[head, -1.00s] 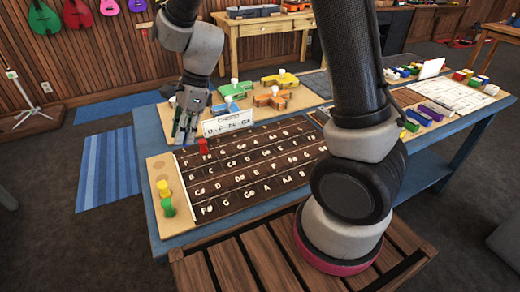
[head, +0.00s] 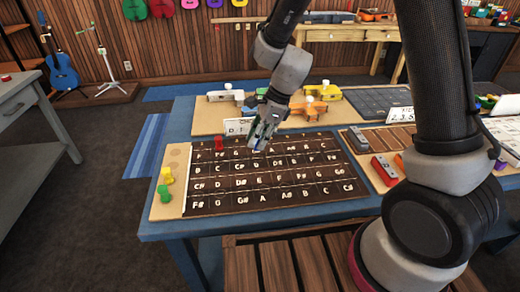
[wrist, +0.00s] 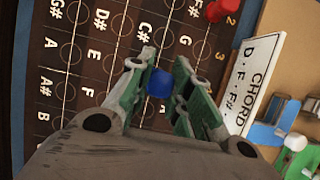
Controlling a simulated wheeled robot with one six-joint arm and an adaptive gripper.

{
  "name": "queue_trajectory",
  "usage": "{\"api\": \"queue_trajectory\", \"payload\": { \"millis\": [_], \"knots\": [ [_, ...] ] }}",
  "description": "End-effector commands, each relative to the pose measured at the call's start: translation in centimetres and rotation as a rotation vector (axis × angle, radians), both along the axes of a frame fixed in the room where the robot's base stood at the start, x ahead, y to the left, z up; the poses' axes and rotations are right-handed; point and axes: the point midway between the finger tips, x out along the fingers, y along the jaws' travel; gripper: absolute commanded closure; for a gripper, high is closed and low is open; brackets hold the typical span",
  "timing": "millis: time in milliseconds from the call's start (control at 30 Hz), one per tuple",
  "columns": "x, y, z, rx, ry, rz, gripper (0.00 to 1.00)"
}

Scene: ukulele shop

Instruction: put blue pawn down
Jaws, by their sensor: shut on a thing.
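My gripper (head: 262,133) is shut on the blue pawn (wrist: 159,83), with its green-padded fingers on both sides of the pawn. In the wrist view the pawn's round blue top shows between the fingertips, and its lower part is hidden. The gripper is over the dark fretboard (head: 270,198) near its far edge, around the top row of letters. I cannot tell whether the pawn touches the board. A red pawn (head: 219,143) stands on the top row at the left, and it also shows in the wrist view (wrist: 217,10).
A yellow pawn (head: 167,175) and a green pawn (head: 164,194) stand on the wooden strip at the board's left. The white chord card (wrist: 257,80) stands close behind the board. Colored blocks (head: 384,170) lie at the right.

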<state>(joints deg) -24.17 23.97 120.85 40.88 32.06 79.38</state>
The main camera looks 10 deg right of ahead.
Motion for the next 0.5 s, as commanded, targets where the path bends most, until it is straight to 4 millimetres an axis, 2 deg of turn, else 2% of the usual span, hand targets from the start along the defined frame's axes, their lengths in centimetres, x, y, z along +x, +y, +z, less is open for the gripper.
{"api": "queue_trajectory", "payload": {
  "millis": [233, 500],
  "knots": [
    [-0.1, -0.1, -3.4, -0.001, 0.002, 0.0, 0.93],
    [0.0, 0.0, -3.9, -0.001, 0.0, 0.001, 0.93]
  ]
}}
